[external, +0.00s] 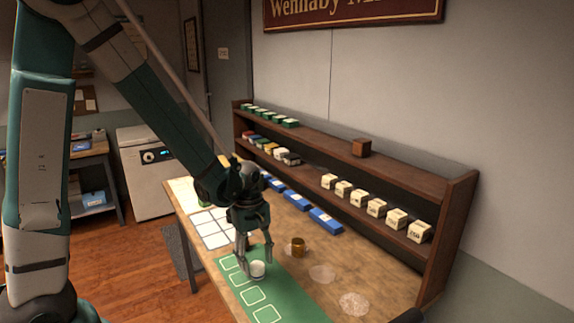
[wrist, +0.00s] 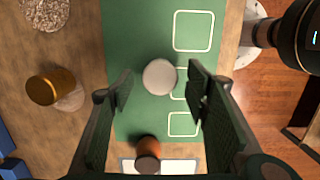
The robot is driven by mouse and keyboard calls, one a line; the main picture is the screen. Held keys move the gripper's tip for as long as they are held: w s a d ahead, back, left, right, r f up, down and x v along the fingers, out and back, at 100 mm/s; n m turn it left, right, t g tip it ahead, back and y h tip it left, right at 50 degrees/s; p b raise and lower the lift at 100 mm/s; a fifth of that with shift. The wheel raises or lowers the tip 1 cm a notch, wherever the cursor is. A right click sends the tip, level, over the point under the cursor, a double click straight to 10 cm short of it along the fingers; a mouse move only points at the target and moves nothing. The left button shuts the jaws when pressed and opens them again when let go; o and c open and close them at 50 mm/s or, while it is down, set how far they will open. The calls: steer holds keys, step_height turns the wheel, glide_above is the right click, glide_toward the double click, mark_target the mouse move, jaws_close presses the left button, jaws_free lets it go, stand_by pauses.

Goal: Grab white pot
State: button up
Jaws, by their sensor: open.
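The white pot (external: 257,269) is a small round white piece standing on the green mat (external: 285,301) with white outlined squares. In the wrist view the white pot (wrist: 160,77) shows from above, between and beyond my fingertips. My gripper (external: 256,262) points down over the mat, with its fingers on either side of the pot in the external view. My gripper (wrist: 160,88) is open and holds nothing. I cannot tell if a finger touches the pot.
A brown-gold pot (external: 298,247) stands on the table right of the mat. An orange-brown pot (wrist: 148,154) stands near the mat's end. Blue boxes (external: 325,220) line the table's back, below a wooden shelf (external: 402,180) with small boxes. Pale round patches (external: 354,303) lie on the wood.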

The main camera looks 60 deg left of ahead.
mark_target(257, 264)
steer(key=shift+d+f, duration=0.2)
steer(key=shift+f, duration=1.4)
steer(key=shift+c, duration=0.2)
steer(key=c, duration=1)
